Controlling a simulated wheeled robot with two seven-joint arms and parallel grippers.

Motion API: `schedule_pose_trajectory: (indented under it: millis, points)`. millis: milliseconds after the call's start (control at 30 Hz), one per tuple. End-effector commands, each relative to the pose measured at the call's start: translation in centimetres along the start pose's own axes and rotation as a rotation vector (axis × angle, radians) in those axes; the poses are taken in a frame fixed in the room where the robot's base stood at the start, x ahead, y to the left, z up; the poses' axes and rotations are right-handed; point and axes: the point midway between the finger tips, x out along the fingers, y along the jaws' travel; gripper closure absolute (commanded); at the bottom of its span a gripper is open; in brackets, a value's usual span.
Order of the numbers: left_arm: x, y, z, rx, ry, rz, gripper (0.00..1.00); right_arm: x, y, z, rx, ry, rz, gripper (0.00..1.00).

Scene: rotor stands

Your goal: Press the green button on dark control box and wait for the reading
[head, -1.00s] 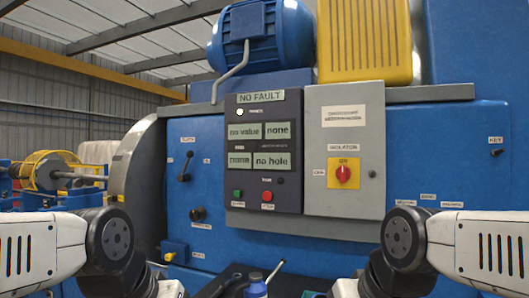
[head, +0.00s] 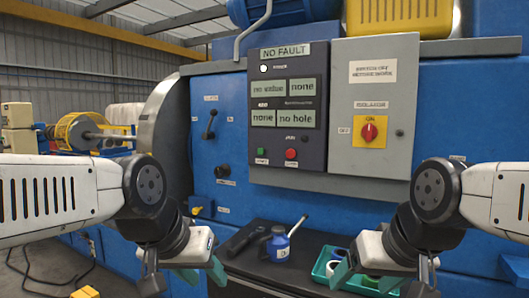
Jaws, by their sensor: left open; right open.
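The dark control box (head: 318,105) is mounted on the blue machine's front. Its green button (head: 261,152) is at the lower left of the box, left of a red button (head: 291,154). The top strip reads "NO FAULT". Of the four display windows, the upper left seems to read "no value", the upper right "none", the lower left "none" and the lower right "no hole". My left gripper (head: 184,274) is open and empty, below and left of the box. My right gripper (head: 384,277) is open, low at right, over the green tray. Neither touches the buttons.
A grey isolator box (head: 374,105) with a red switch (head: 369,132) adjoins the control box. Below, a dark shelf (head: 255,268) holds a blue bottle (head: 278,244), a dark tool (head: 247,238) and a green tray (head: 322,265) with small parts. A lever (head: 210,124) is at left.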

Motion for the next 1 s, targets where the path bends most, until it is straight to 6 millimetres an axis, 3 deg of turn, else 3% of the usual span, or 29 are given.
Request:
schedule_pose_trajectory:
  millis: [300, 500, 1000]
  points:
    - [0.00, 0.00, 0.00, 0.000, 0.000, 0.000, 0.60, 0.00, 0.00, 0.00, 0.000, 0.000, 0.000, 0.24]
    - [0.00, 0.00, 0.00, 0.000, 0.000, 0.000, 0.99, 0.00, 0.00, 0.00, 0.000, 0.000, 0.000, 0.24]
    - [0.00, 0.00, 0.00, 0.000, 0.000, 0.000, 1.00, 0.00, 0.00, 0.00, 0.000, 0.000, 0.000, 0.24]
